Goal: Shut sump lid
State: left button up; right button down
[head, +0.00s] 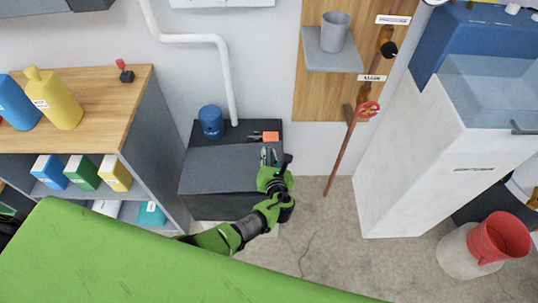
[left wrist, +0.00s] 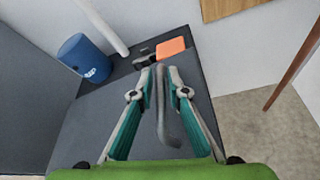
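The sump (head: 222,207) is a dark box on the floor against the back wall. Its dark grey lid (head: 215,166) lies over the front part of the box and looks about level; I cannot tell whether it is fully seated. In the left wrist view the lid (left wrist: 95,125) carries a grey curved bar handle (left wrist: 166,118). My left gripper (head: 269,156) is over the lid's right side. In the left wrist view its fingertips (left wrist: 160,74) close in on both sides of the handle. My right gripper is not in view.
A blue cylinder (head: 211,122) and an orange block (head: 271,137) are on the sump's rear strip, by a white pipe (head: 225,75). A shelf unit (head: 150,130) stands left. Floor between is clear.

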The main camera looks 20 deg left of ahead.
pick_arm(q)
jog(key=shift+s, duration=0.1)
jog(key=v, duration=1.1)
jog(key=shift+s+d+r, duration=0.15)
jog(key=shift+s+r, duration=0.05)
jog(key=shift+s, duration=0.1)
